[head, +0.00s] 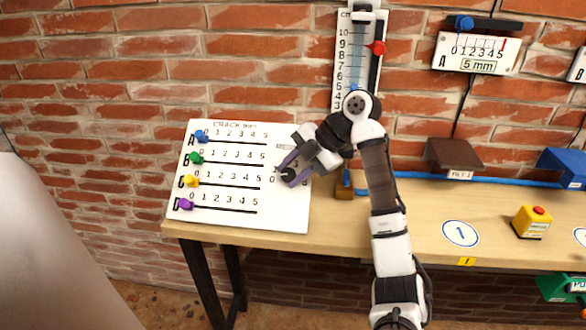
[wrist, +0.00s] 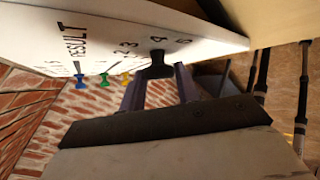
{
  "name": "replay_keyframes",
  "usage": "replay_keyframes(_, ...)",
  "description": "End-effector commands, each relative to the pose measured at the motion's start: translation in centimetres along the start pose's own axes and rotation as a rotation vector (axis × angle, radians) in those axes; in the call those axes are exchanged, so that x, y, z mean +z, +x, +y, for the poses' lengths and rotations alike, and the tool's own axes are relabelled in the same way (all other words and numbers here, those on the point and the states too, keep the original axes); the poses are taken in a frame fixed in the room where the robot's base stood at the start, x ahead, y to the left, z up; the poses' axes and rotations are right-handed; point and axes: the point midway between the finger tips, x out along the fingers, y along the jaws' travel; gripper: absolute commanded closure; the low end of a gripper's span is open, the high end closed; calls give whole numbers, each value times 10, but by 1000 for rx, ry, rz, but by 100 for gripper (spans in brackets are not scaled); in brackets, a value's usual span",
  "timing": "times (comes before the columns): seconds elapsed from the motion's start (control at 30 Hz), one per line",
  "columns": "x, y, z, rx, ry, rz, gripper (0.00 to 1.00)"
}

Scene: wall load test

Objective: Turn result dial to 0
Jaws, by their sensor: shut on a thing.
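The black result dial (head: 287,174) is on the right side of the white crack board (head: 240,222), mostly covered by my gripper in the head view. In the wrist view the dial knob (wrist: 157,62) stands out from the panel, near the word RESULT and the numbers 2 to 5. My gripper (head: 285,172) is at the board with its two purple fingers around the knob, shut on it. In the wrist view the fingers of my gripper (wrist: 158,82) lie on both sides of the knob. I cannot tell which number the dial points to.
Blue (head: 201,136), green (head: 196,158), yellow (head: 192,181) and purple (head: 186,204) sliders sit at the left of the board's slots. A vertical gauge with a red pointer (head: 377,48) hangs behind my arm. A yellow box with a red button (head: 533,221) stands on the bench.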

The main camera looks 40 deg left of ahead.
Motion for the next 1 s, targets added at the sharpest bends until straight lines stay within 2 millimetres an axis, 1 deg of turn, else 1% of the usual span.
replay_keyframes(0.53,0,0,2,-13,-13,-1,91)
replay_keyframes(0.57,0,0,2,-13,-13,-1,64)
replay_keyframes(0.6,0,0,2,-13,-13,-1,59)
replay_keyframes(0.7,0,0,1,-15,-13,0,47)
replay_keyframes(1.0,0,-2,1,-17,-13,0,47)
